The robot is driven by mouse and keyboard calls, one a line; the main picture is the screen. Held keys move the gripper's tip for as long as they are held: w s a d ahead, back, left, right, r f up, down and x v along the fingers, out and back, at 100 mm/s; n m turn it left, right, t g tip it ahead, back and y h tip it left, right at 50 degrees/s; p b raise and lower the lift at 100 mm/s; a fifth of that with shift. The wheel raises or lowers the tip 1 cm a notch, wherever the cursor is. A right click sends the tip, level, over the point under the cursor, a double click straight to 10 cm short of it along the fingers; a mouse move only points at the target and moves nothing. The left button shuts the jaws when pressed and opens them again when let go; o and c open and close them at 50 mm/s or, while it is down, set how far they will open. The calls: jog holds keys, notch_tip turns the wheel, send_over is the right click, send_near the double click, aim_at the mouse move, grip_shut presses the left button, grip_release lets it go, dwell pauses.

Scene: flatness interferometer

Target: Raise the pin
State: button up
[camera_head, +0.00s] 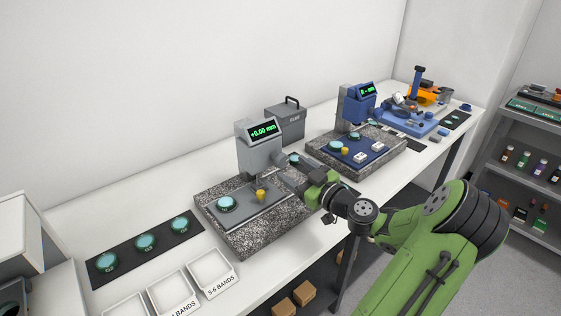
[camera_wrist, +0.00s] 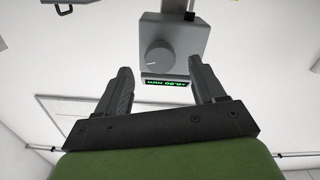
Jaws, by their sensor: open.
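A grey gauge head (camera_head: 258,132) with a green display reading +0.00 mm stands over the nearer speckled stone base (camera_head: 242,243). In the wrist view its grey housing (camera_wrist: 172,38) shows a round knob (camera_wrist: 157,52) and appears upside down. A thin grey rod (camera_wrist: 190,7), perhaps the pin, extends from the housing toward the upper edge. In the head view the pin is too small to make out surely. My gripper (camera_head: 283,171) is right of the gauge, above the base. In the wrist view its fingers (camera_wrist: 160,70) are apart and empty, facing the housing.
A teal disc (camera_head: 226,203) and a yellow piece (camera_head: 260,195) are on the base's plate. A blue gauge (camera_head: 357,103) stands on a second stone base behind. A black mat (camera_head: 123,260) with teal discs and white trays (camera_head: 209,273) lie at front left.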

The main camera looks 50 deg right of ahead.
aim_at(284, 163)
jog(key=w, duration=0.6)
jog(key=shift+d, duration=0.35)
jog(key=c, duration=1)
jog(key=shift+c, duration=0.2)
